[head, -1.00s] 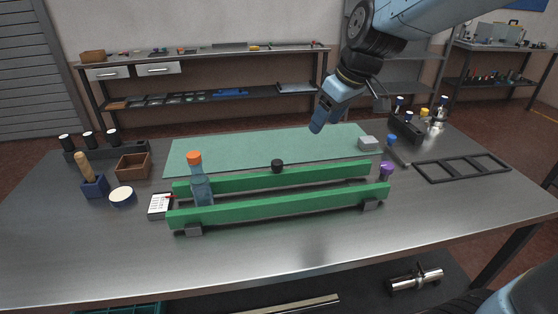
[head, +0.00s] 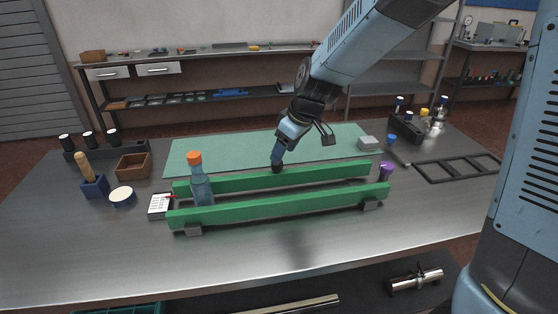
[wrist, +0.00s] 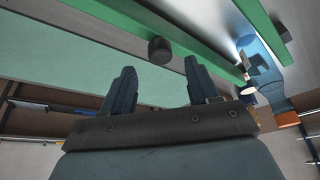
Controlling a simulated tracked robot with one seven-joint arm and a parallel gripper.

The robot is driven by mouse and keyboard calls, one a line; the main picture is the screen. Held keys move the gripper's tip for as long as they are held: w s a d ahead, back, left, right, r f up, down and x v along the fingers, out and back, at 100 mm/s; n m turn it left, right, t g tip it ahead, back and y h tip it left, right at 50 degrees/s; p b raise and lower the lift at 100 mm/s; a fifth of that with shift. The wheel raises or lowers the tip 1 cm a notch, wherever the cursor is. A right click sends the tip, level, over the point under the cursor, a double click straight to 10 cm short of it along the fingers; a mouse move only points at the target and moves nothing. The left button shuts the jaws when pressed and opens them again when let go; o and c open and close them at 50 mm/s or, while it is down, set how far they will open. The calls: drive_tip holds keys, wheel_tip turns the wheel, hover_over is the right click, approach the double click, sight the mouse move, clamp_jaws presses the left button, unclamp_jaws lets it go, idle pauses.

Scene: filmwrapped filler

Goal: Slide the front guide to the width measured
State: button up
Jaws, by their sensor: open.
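Two long green guide rails lie across the table, a near one (head: 280,206) and a far one (head: 330,176). A blue bottle (head: 201,186) with an orange cap stands between them near their left ends. It also shows in the wrist view (wrist: 262,65). The far rail carries a black knob (wrist: 160,50), mostly covered by my gripper (head: 277,164) in the head view. My gripper is open. In the wrist view its fingertips (wrist: 160,68) are apart, with the knob beyond and roughly centred between them. I see no finger closed on it.
A white card or pad (head: 160,206) lies left of the rails, near a round tin (head: 122,196) and a wooden box (head: 133,166). A green mat (head: 225,150) lies behind. A grey block (head: 368,142), a purple-topped item (head: 386,171) and a black frame (head: 455,167) are right.

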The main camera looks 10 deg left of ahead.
sight(277, 174)
drive_tip(key=shift+x, duration=2.55)
clamp_jaws()
